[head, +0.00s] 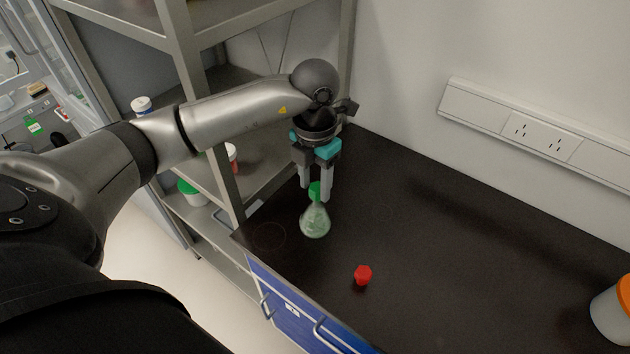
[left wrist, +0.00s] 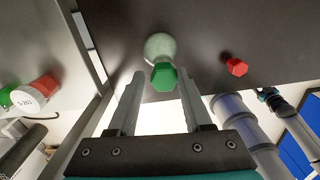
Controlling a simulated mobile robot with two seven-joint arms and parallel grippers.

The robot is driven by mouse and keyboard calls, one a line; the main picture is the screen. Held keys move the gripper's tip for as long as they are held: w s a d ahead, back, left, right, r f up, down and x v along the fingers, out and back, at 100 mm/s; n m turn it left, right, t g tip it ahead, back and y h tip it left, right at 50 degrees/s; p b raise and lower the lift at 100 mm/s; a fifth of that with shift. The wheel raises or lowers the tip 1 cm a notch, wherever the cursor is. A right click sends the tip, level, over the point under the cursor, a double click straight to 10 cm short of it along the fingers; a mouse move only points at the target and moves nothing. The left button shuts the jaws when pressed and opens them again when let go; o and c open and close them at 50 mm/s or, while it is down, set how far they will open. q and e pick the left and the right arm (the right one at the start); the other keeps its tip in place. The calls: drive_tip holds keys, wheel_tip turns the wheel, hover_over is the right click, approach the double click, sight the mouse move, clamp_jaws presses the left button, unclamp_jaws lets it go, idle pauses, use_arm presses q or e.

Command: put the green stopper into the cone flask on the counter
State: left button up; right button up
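The cone flask (head: 315,222) is clear, greenish glass and stands upright on the dark counter near its left end. The green stopper (head: 314,190) is at the top of the flask's neck, upright; whether it is fully seated I cannot tell. In the left wrist view the hexagonal stopper (left wrist: 163,76) covers the flask's mouth, with the flask body (left wrist: 159,46) behind it. My left gripper (head: 315,192) points down with its fingers on either side of the stopper. It is open, with a small gap on each side.
A red stopper (head: 363,275) lies on the counter in front of the flask, right of it. A jar with an orange lid (head: 612,312) stands at the far right. A metal shelf post (head: 205,110) rises left of the counter. The counter's middle is clear.

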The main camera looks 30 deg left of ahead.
use_arm(q)
drive_tip(key=shift+o, duration=1.3)
wheel_tip(320, 180, up, 15)
drive_tip(key=p, duration=0.1)
drive_tip(key=shift+r, duration=0.15)
drive_tip(key=shift+s, duration=0.1)
